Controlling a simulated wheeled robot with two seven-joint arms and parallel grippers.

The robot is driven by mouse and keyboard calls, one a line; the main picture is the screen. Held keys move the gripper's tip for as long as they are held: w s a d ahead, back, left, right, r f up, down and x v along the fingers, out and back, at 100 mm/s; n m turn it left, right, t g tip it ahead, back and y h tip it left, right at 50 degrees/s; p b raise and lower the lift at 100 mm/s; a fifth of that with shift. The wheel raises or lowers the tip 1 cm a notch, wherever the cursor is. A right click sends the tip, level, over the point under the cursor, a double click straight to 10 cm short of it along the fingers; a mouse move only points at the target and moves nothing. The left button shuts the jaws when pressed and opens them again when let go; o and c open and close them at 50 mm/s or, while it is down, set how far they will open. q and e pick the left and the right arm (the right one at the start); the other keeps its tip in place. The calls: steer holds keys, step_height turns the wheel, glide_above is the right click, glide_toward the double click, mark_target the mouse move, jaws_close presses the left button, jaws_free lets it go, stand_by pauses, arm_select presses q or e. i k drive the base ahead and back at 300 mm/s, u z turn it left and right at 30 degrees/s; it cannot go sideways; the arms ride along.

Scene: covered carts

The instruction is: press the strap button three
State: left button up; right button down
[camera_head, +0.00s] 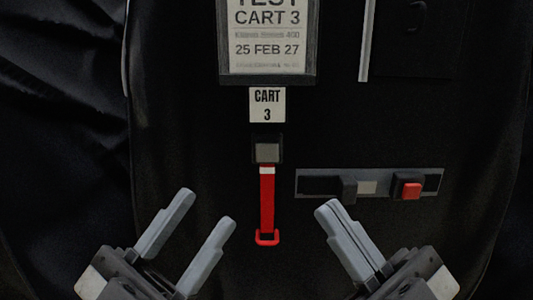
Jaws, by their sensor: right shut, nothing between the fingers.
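A small white label reading "CART 3" (267,105) is on the black cover at the middle. Below it is a dark buckle with a grey square face (267,152). A red strap (267,200) hangs straight down from it, with a white band at its top and a red loop at its lower end. To the right, a grey strip (334,173) carries a dark clip and a raised red button (410,189). My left gripper (207,207) is open and empty, left of the red strap. My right gripper (328,207) is shut and empty, just below the grey strip.
A framed card reading "CART 3" and "25 FEB 27" (267,40) is above the label. A pale vertical strip (366,40) and a dark panel (415,40) are at upper right. Loose black cloth (60,120) hangs at left. The cover between both grippers is clear apart from the strap.

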mark_target(265, 152)
steer(key=z, duration=1.4)
steer(key=k, duration=0.8)
steer(key=u, duration=1.3)
steer(key=i, duration=0.55)
steer(key=u, duration=0.05)
